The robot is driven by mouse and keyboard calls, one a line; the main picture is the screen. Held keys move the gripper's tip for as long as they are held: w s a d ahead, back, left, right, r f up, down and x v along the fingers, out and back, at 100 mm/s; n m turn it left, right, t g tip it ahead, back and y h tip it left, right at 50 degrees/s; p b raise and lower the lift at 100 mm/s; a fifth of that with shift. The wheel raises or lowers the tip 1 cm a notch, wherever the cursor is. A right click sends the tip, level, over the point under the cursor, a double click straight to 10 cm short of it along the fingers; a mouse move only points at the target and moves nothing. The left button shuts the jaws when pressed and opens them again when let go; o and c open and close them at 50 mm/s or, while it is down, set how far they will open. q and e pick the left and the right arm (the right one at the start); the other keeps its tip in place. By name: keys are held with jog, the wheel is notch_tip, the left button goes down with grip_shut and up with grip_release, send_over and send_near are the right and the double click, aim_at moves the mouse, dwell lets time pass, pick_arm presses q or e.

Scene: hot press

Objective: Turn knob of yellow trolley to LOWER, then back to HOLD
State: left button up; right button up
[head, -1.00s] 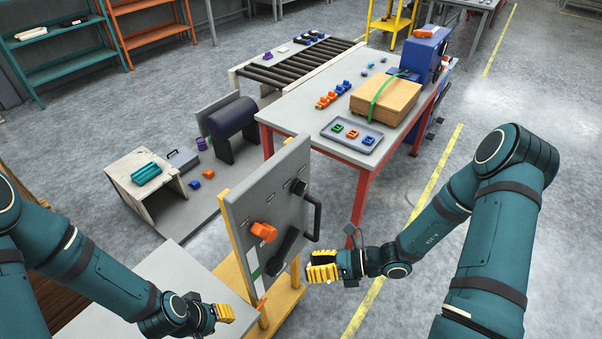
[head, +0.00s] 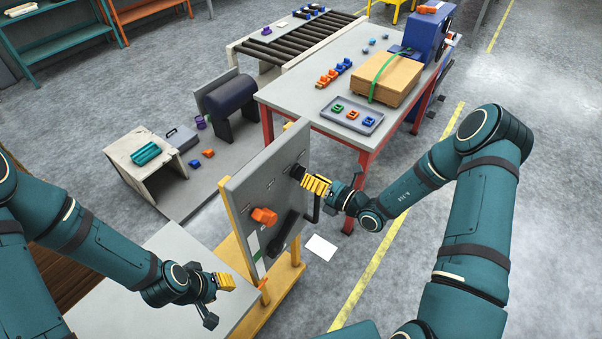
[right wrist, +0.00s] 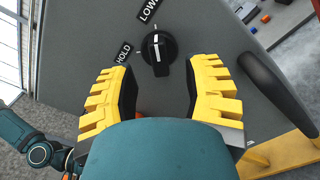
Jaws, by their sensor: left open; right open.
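The grey panel of the yellow trolley (head: 240,190) stands upright in the middle of the head view. Its black knob (right wrist: 158,48) shows in the right wrist view, with a HOLD label (right wrist: 123,52) to its left and a LOWER label (right wrist: 150,10) above. The knob's white mark points up, toward the tick below LOWER. My right gripper (head: 316,186) is open at the panel's upper right; its fingers lie either side of the knob's lower end, apart from it. In the head view the knob (head: 297,172) is partly hidden. My left gripper (head: 226,282) is open and empty, left of the trolley.
An orange knob (head: 263,217), a black lever (head: 284,236) and a black side handle (right wrist: 275,90) stick out from the panel near my right gripper. A red-legged table (head: 300,105) stands behind. A white sheet (head: 321,246) lies on the floor.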

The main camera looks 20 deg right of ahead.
aim_at(301, 174)
jog(key=shift+x, duration=1.9)
jog(key=shift+c, duration=0.4)
jog(key=shift+s+r, duration=0.1)
jog(key=shift+s, duration=0.05)
grip_shut()
